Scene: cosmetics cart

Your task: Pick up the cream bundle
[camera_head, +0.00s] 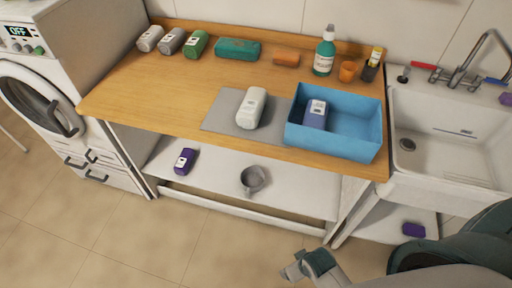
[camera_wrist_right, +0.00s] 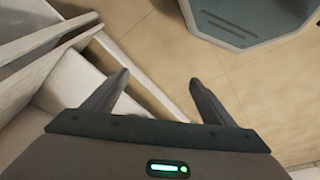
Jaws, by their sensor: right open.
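A cream bundle (camera_head: 251,108) with a dark-marked label lies on the grey mat (camera_head: 217,113) in the middle of the wooden counter. My right gripper (camera_head: 291,264) is low in front of the counter, over the floor and well apart from the bundle. In the right wrist view its two fingers (camera_wrist_right: 160,78) are spread with nothing between them. The bundle does not show in that view. My left gripper is in neither view.
A blue bin (camera_head: 367,147) holding a blue-grey bundle (camera_head: 315,114) stands right of the mat. White, grey and green bundles line the counter's back left. A bottle (camera_head: 325,52) and orange cup (camera_head: 347,71) stand at the back. A lower shelf (camera_head: 215,172) holds a mug (camera_head: 252,180).

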